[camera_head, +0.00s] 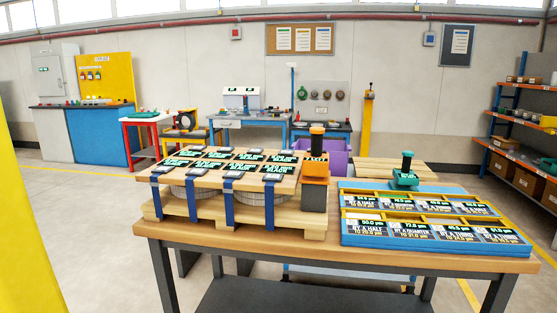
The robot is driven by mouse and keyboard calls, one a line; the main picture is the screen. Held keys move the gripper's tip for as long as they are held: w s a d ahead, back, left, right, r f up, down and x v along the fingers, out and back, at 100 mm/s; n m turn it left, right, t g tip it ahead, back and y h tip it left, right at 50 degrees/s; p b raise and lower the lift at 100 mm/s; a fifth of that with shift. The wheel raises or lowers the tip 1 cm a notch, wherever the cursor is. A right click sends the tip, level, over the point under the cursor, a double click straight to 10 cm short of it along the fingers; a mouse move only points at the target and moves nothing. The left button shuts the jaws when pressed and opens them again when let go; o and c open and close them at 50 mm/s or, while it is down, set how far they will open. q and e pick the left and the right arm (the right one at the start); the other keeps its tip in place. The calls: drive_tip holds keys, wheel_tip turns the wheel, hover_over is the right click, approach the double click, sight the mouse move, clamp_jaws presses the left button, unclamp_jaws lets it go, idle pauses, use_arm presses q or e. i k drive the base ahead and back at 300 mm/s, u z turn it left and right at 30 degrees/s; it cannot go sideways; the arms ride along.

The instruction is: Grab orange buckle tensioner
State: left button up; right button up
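Blue straps (228,200) run down over the front of the pallet (170,207), which carries coils and a wooden top with several labelled cards. Neither of my grippers shows in the head view.
The wooden table (420,262) has a bare strip along its front edge. The blue board holds several labelled cards in yellow-edged rows. A purple bin (335,163) stands behind the table. A yellow surface (22,220) fills the left edge. Shelves (520,130) stand at right.

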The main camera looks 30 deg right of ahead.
sight(315, 162)
drive_tip(key=u, duration=0.15)
drive_tip(key=i, duration=1)
drive_tip(key=z, duration=0.35)
